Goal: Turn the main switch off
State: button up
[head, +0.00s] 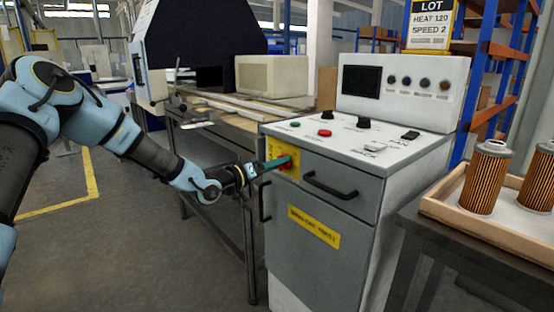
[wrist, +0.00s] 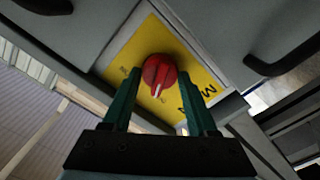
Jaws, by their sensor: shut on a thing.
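The main switch is a red rotary knob (wrist: 158,72) with a white pointer line, on a yellow plate (wrist: 126,62) marked in black letters. In the head view the knob (head: 288,168) is partly hidden by my gripper at the upper left of the grey cabinet front. My gripper (head: 284,162) reaches in from the left, its green fingers on either side of the knob and shut on it. In the wrist view the pointer line runs toward the bottom of the picture, between the fingers of my gripper (wrist: 163,92). The small printing beside the knob is too blurred to read.
The cabinet (head: 350,215) has a dark drawer handle (head: 330,186) right of the switch. Green and red buttons (head: 325,133) sit on its top. A wooden tray (head: 470,230) with filter cartridges (head: 482,180) stands at the right. A workbench (head: 225,150) is behind my gripper.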

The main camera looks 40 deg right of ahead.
jog(key=shift+n+p, duration=0.6)
jog(key=shift+n, duration=1.1)
jog(key=shift+f, duration=0.1)
jog(key=o, duration=1.4)
jog(key=a, duration=0.7)
jog(key=a+b, duration=0.1)
jog(key=a, duration=0.2)
jog(key=shift+w+a, duration=0.3)
jog(key=shift+a, duration=0.1)
